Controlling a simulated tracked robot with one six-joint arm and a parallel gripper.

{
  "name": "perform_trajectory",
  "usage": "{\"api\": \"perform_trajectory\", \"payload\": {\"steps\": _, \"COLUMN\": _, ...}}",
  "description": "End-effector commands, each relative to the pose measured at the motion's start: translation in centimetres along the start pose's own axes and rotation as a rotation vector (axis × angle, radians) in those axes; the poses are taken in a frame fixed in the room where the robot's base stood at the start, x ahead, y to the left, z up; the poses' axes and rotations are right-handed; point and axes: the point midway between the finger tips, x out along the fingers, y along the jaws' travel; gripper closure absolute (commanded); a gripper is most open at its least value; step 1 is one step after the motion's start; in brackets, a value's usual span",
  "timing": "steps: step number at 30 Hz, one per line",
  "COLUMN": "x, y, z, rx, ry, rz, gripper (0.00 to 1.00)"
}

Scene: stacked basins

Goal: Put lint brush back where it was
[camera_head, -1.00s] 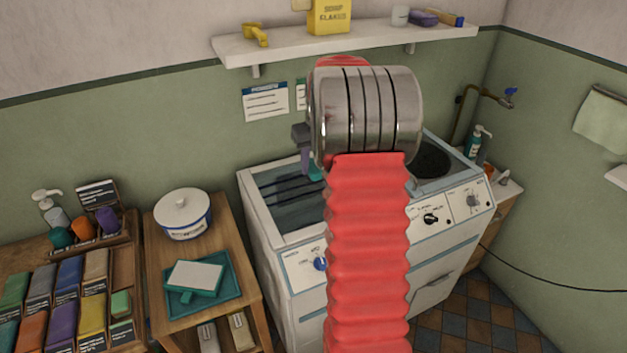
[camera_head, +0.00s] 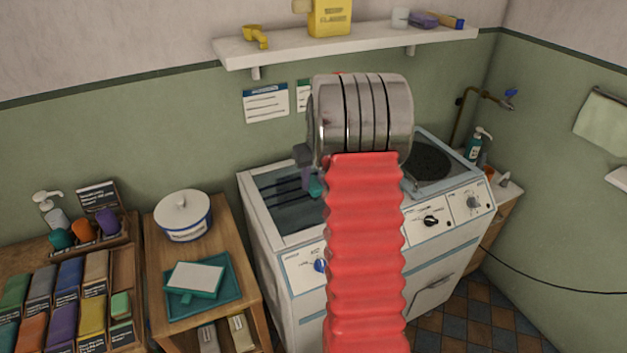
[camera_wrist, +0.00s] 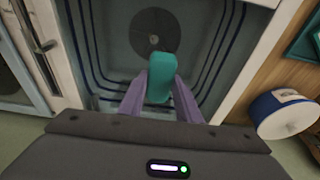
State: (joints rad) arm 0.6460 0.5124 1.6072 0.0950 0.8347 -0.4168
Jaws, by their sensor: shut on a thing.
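My gripper (camera_wrist: 160,92) has purple fingers shut on a teal, rounded, elongated thing (camera_wrist: 160,82). It hangs over the open left tub (camera_wrist: 120,25) of the washing machine. In the head view my arm hides much of the gripper, and only a bit of the teal thing (camera_head: 315,188) shows. A teal brush-like piece with a pale flat top (camera_head: 195,278) lies on a teal tray (camera_head: 232,300) on the wooden stand. It looks like a lint brush. I cannot tell whether the held thing is a brush too.
A white and blue lidded pot (camera_head: 183,218) stands behind the tray. A rack of coloured blocks (camera_head: 65,310) is at the left. The washing machine (camera_head: 290,258) has a round right tub (camera_head: 432,160). A wall shelf (camera_head: 345,42) is above.

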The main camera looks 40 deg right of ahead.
Motion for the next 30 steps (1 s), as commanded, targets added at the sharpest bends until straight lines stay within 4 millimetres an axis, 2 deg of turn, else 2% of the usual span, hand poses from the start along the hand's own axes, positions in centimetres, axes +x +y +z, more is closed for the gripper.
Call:
{"api": "perform_trajectory", "payload": {"steps": 6, "x": 0.1, "y": 0.0, "z": 0.0, "rx": 0.001, "ry": 0.000, "rz": 0.000, "gripper": 0.94}}
{"api": "perform_trajectory", "payload": {"steps": 7, "x": 0.2, "y": 0.0, "z": 0.1, "rx": 0.001, "ry": 0.000, "rz": 0.000, "gripper": 0.69}}
{"api": "perform_trajectory", "payload": {"steps": 15, "x": 0.1, "y": 0.0, "z": 0.0, "rx": 0.001, "ry": 0.000, "rz": 0.000, "gripper": 0.51}}
{"api": "perform_trajectory", "payload": {"steps": 25, "x": -0.2, "y": 0.0, "z": 0.0, "rx": 0.001, "ry": 0.001, "rz": 0.000, "gripper": 0.51}}
{"api": "perform_trajectory", "payload": {"steps": 30, "x": -1.7, "y": 0.0, "z": -0.1, "rx": 0.001, "ry": 0.002, "rz": 0.001, "gripper": 0.51}}
